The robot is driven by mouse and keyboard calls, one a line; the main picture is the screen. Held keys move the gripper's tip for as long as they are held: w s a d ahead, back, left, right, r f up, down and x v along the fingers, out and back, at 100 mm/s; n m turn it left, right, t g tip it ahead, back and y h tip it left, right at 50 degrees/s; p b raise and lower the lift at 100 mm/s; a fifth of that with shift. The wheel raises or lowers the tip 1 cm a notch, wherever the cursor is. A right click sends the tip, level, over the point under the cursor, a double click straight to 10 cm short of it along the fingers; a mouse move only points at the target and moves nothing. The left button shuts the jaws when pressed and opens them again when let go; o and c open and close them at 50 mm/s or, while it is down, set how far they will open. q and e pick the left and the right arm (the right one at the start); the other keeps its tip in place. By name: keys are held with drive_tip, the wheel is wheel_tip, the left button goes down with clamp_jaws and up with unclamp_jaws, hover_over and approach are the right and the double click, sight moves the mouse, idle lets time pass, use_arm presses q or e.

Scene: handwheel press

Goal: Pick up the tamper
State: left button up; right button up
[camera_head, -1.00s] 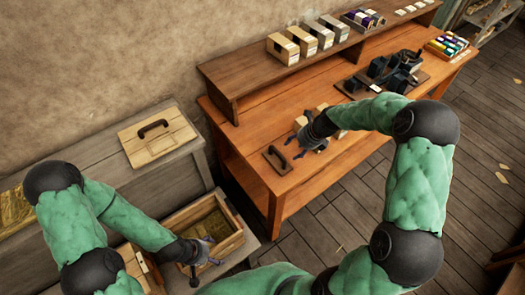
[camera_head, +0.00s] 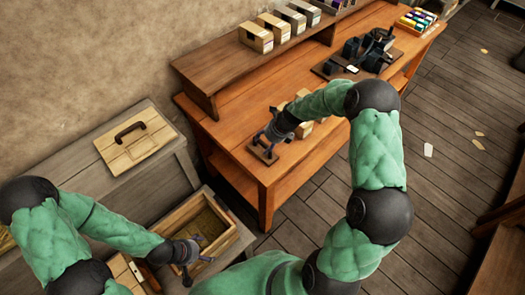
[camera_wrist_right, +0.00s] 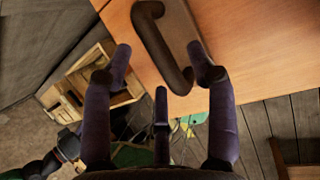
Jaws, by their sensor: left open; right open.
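The tamper (camera_head: 262,154), a small wooden board with a dark handle, lies on the orange wooden table near its front left corner. In the right wrist view its dark handle (camera_wrist_right: 160,40) runs between my fingertips. My right gripper (camera_head: 269,138) is over the tamper and partly covers it. In the right wrist view the right gripper (camera_wrist_right: 161,62) has its fingers spread around the handle, not closed on it. I cannot tell whether they touch it. My left gripper (camera_head: 192,258) is open at the open wooden box, away from the tamper.
The open wooden box (camera_head: 229,238) stands below the table's left end. A wooden lid with a dark handle (camera_head: 135,142) lies on the grey chest. Blocks (camera_head: 303,95) sit just beyond my right gripper. A black device (camera_head: 368,50) and a raised shelf (camera_head: 215,80) stand farther back.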

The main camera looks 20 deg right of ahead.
sight(263, 144)
drive_tip(key=x, duration=0.3)
clamp_jaws()
drive_tip(key=shift+r, duration=0.1)
drive_tip(key=shift+r, duration=0.1)
